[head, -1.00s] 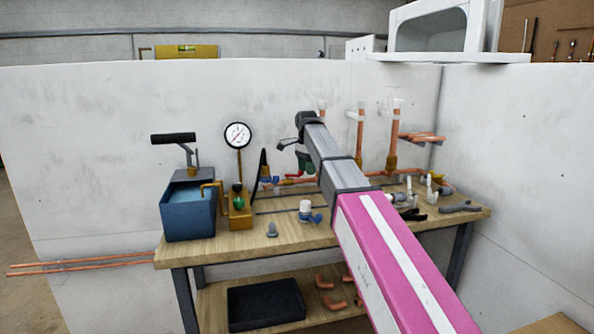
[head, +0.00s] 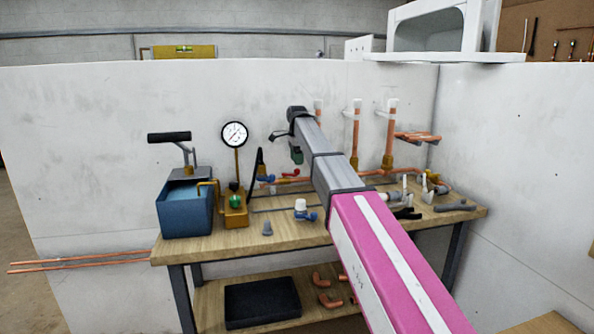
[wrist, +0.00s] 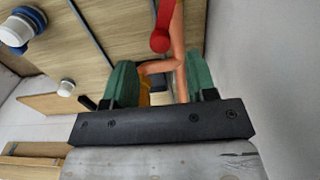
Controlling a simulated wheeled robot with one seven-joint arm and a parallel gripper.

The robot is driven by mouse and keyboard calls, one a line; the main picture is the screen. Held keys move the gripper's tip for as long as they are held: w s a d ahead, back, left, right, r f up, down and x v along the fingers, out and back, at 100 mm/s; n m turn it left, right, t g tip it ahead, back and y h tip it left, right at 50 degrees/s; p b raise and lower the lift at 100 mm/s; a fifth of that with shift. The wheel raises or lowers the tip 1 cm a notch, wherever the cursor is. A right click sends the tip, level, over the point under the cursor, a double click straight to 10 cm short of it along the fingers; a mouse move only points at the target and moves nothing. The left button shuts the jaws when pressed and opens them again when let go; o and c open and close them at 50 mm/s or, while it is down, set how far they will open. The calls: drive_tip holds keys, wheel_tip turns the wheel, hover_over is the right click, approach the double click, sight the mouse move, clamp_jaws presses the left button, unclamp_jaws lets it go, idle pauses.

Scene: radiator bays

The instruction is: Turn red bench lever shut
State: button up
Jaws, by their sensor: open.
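The red bench lever (head: 290,173) sits on the copper pipe run at the back of the workbench (head: 365,222). In the wrist view the red lever (wrist: 163,32) points down with its rounded end near the picture's middle, just beyond the fingertips. My gripper (head: 297,156) is above the lever in the head view, partly hidden by my arm. In the wrist view my gripper (wrist: 160,78) has its two green fingers apart with a copper pipe (wrist: 180,60) showing between them. The lever's round end looks apart from both fingers.
A blue lever (head: 266,178) sits left of the red one. A pressure gauge (head: 235,135) and a blue tank pump (head: 185,205) stand at the bench's left. A white-capped blue valve (head: 302,209) is in front. Upright copper pipes (head: 356,135) stand right; a white wall (head: 90,130) is behind.

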drive_tip(key=shift+f, duration=2.35)
drive_tip(key=c, duration=0.9)
